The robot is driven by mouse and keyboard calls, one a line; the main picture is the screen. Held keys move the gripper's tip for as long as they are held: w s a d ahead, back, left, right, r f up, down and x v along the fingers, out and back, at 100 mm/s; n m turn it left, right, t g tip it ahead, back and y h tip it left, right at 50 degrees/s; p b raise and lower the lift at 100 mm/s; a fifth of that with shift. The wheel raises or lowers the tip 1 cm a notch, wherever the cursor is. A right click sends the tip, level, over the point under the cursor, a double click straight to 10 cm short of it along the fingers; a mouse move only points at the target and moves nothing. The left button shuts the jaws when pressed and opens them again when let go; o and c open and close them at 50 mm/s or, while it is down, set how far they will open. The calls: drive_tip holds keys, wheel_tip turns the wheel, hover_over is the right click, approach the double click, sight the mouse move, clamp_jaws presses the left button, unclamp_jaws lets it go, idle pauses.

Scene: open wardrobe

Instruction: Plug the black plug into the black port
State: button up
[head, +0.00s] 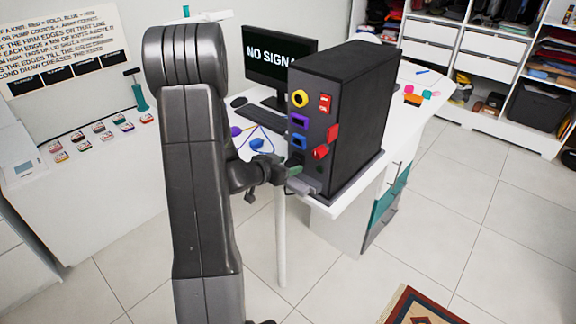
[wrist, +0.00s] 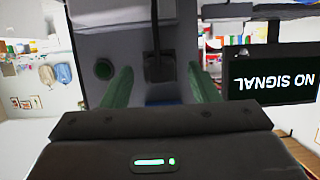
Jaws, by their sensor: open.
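The black computer tower (head: 350,110) stands on the white desk with its grey port panel facing my gripper. My gripper (head: 295,170) is at the panel's lower part. In the wrist view, which is upside down, its green fingers (wrist: 160,88) are open and apart. A black plug (wrist: 158,70) shows between them, with a gap on each side and a dark cable running to the top of the picture. The plug lies against the grey panel (wrist: 123,35); I cannot tell how deep it sits. The black port is not clearly visible, hidden by the plug or my gripper.
A yellow connector (head: 299,98), a purple port (head: 299,121), a blue one (head: 299,142) and red parts (head: 332,133) crowd the panel. A monitor (head: 280,55) and keyboard (head: 262,116) stand behind. A blue plug (head: 257,144) lies on the desk.

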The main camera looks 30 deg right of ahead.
drive_tip(key=b+v, duration=0.1)
drive_tip(key=v, duration=1.2)
drive_tip(key=shift+s, duration=0.1)
drive_tip(key=p+x, duration=0.1)
drive_tip(key=x, duration=1.2)
drive_tip(key=shift+w+d+f, duration=0.1)
drive_tip(key=shift+w+d, duration=0.1)
drive_tip(key=shift+d, duration=0.05)
drive_tip(key=shift+a+f, duration=0.1)
drive_tip(key=shift+a, duration=0.1)
drive_tip(key=shift+s+a, duration=0.1)
